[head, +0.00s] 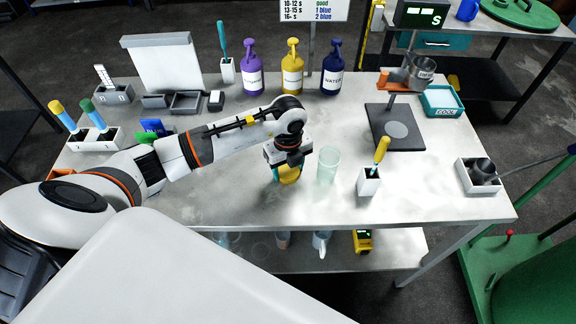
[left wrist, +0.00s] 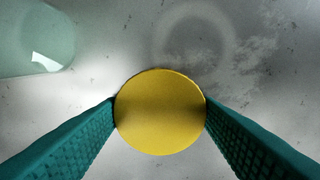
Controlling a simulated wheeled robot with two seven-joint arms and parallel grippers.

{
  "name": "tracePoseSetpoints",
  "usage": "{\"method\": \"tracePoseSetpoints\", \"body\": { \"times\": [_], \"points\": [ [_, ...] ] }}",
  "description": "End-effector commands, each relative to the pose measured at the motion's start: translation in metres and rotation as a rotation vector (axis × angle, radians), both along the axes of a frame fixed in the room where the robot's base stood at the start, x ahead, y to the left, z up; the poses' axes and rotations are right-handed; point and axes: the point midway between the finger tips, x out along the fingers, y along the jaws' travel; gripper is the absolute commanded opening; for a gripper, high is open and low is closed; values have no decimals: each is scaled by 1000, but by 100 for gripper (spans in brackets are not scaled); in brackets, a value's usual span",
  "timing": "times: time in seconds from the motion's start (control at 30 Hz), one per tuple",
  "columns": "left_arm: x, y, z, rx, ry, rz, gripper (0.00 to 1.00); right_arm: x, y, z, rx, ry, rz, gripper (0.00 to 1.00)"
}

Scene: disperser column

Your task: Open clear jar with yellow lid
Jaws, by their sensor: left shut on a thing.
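My left gripper (head: 287,165) is shut on the yellow lid (head: 289,174), over the middle front of the table. In the left wrist view the round yellow lid (left wrist: 160,112) sits between the two teal fingers (left wrist: 160,118). The clear jar (head: 328,165) stands upright on the table just right of the gripper, with no lid on it. Part of it shows at the upper left of the left wrist view (left wrist: 35,42). I cannot tell whether the lid touches the table. My right gripper is not in view.
A white holder (head: 369,183) with a yellow-handled tool stands right of the jar. A dark stand (head: 396,130) is behind it. Purple (head: 252,70), yellow (head: 292,70) and blue bottles (head: 332,72) line the back. The table front (head: 240,208) is clear.

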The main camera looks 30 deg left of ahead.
Motion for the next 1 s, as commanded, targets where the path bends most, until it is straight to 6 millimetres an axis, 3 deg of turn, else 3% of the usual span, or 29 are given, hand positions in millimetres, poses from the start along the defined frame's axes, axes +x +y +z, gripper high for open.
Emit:
{"method": "tracePoseSetpoints", "body": {
  "times": [0.03, 0.17, 0.53, 1.0],
  "points": [
    [0, 0, -1, 0, 0, 0, 61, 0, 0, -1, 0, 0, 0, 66],
    [0, 0, -1, 1, 1, 0, 79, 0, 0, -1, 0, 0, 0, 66],
    [1, 0, 6, 0, -2, 0, 79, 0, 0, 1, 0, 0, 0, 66],
    [1, 0, 98, 0, -6, -1, 79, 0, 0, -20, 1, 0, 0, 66]
  ]
}}
